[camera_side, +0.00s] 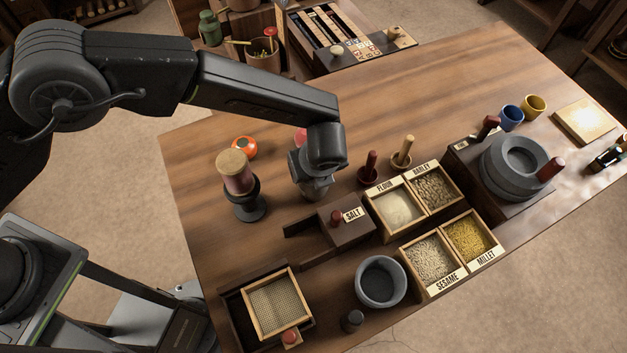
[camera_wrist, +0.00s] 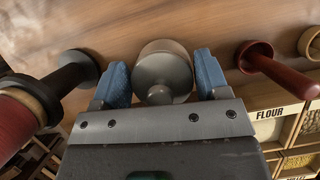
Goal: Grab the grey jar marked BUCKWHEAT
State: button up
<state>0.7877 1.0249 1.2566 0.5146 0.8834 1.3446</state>
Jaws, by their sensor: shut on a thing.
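In the wrist view a grey round-topped jar (camera_wrist: 163,72) sits between the two blue finger pads of my gripper (camera_wrist: 162,84). The gripper is shut on it. No marking shows on the jar from this angle, so I cannot read BUCKWHEAT on it. In the side view my gripper (camera_side: 314,184) points down at the tabletop, between the dark spindle stand and the SALT box. My wrist hides most of the jar there, and I cannot tell whether the jar touches the table.
Close on the right are the SALT box (camera_side: 347,222) and a dark red pestle-like piece (camera_side: 368,168). Labelled grain boxes (camera_side: 432,235) and a stone quern (camera_side: 515,168) lie further right. The table's back middle is clear.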

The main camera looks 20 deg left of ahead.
jog(key=c, duration=0.9)
jog(key=shift+r, duration=0.1)
